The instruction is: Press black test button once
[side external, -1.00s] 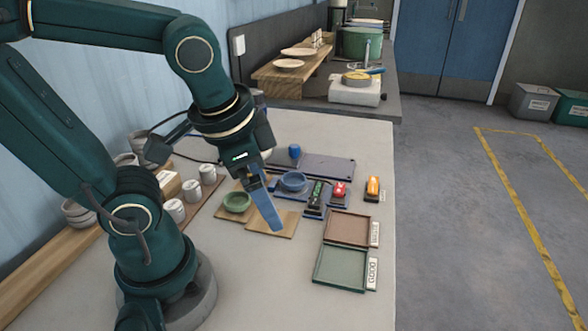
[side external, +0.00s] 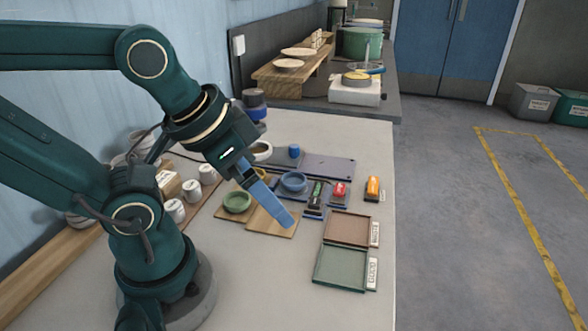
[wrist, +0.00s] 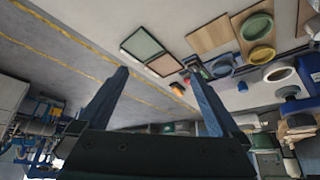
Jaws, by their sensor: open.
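A small block with a black and green top (side external: 317,194) stands on a dark blue base in the side view, beside a red-topped one (side external: 339,190). I cannot tell for sure which part is the black test button. My gripper (side external: 288,222) hangs tilted over the wooden board, left of and nearer than these blocks, apart from them. In the wrist view my gripper (wrist: 157,68) shows two blue fingers spread wide, with nothing between them.
An orange block (side external: 373,187) stands at the right. Brown (side external: 348,228) and green (side external: 341,267) trays lie in front. A green bowl (side external: 237,202) and a blue bowl (side external: 293,182) stand near my gripper. The table's front right is clear.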

